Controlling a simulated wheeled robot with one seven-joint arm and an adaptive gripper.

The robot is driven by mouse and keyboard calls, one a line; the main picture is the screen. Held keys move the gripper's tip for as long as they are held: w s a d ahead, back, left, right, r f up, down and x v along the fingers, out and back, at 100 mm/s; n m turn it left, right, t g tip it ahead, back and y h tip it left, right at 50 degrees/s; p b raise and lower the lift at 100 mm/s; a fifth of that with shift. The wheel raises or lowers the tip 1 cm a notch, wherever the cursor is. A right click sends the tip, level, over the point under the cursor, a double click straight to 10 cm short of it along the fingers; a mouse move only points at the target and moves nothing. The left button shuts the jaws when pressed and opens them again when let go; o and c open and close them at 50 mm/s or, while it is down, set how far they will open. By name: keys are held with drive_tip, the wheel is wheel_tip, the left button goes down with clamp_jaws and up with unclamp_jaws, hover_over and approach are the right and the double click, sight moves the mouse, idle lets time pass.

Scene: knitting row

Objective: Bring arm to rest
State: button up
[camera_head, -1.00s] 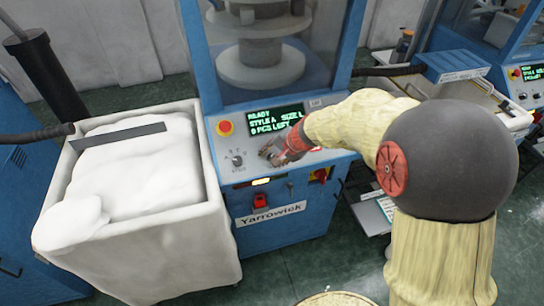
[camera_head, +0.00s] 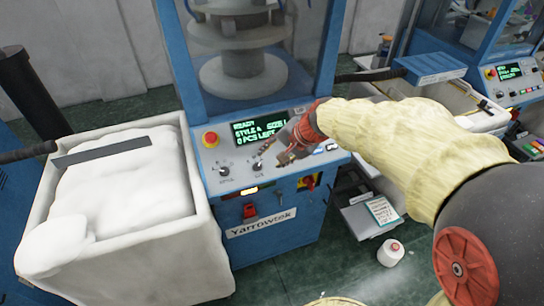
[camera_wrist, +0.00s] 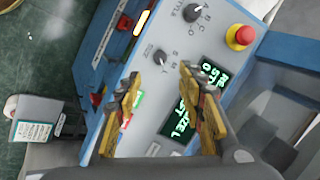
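My gripper (camera_head: 273,158) is in front of the control panel (camera_head: 212,165) of the blue knitting machine (camera_head: 300,215). In the wrist view its two yellow, worn-looking fingers (camera_wrist: 173,68) stand apart with nothing between them. The panel's display and a dial (camera_wrist: 160,58) show around and between them. In the head view my arm comes in from the right in a cream sleeve with a red cuff at the wrist. I cannot tell how far the fingertips are from the panel, but no contact is visible.
A red stop button (camera_head: 210,139), two dials and a green-lit display (camera_head: 262,128) are on the panel. A white-lined bin (camera_head: 120,240) stands at left. A white cone (camera_head: 390,253) is on the floor at right. Another blue machine (camera_head: 470,35) stands back right.

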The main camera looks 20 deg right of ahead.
idle(0.3)
drive_tip(key=s+a+r+n+h, duration=0.1)
drive_tip(key=s+r+n, duration=0.1)
drive_tip(key=s, duration=0.6)
drive_tip(key=s+a+r+n+h, duration=0.1)
drive_tip(key=s+r+n, duration=0.1)
drive_tip(key=s+n, duration=0.3)
drive_tip(key=s+a+r+n, duration=0.1)
drive_tip(key=s+r+n, duration=0.1)
drive_tip(key=s, duration=0.9)
drive_tip(key=shift+r+n+g+h, duration=0.3)
drive_tip(key=shift+r+n+h, duration=0.1)
drive_tip(key=shift+n, duration=0.5)
